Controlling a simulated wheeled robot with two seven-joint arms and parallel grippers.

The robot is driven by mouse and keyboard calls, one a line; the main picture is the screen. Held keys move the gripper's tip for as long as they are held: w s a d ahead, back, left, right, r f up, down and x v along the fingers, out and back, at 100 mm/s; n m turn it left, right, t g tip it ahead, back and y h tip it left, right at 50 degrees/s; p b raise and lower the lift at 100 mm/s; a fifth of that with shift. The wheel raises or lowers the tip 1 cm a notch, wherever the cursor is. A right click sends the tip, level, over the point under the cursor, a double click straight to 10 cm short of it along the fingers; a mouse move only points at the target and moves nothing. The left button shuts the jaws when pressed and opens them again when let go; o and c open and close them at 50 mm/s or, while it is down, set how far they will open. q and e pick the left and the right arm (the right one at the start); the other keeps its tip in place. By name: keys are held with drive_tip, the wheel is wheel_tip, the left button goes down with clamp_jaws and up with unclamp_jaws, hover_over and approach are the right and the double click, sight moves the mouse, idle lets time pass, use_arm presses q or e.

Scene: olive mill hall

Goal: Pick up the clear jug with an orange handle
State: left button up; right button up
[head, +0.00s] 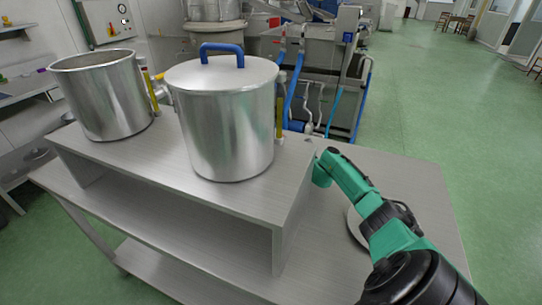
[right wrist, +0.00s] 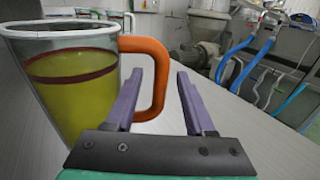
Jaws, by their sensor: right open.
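The clear jug (right wrist: 75,88) with an orange handle (right wrist: 160,85) stands upright at the left in the right wrist view, close to the camera. It holds yellow-green liquid with a dark red line near the top. My right gripper (right wrist: 160,73) is open, its two purple fingers on either side of the handle's outer bar in the picture. I cannot tell whether the bar is fully between them or whether they touch it. My left gripper is out of view.
A lidded steel pot (head: 225,125) with a blue handle and an open steel pot (head: 103,98) stand on the raised shelf (head: 150,165). A pale round item (head: 354,228) lies partly behind my arm. The table's right part (head: 430,190) is clear.

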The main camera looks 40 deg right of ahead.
clamp_jaws()
idle(1.4)
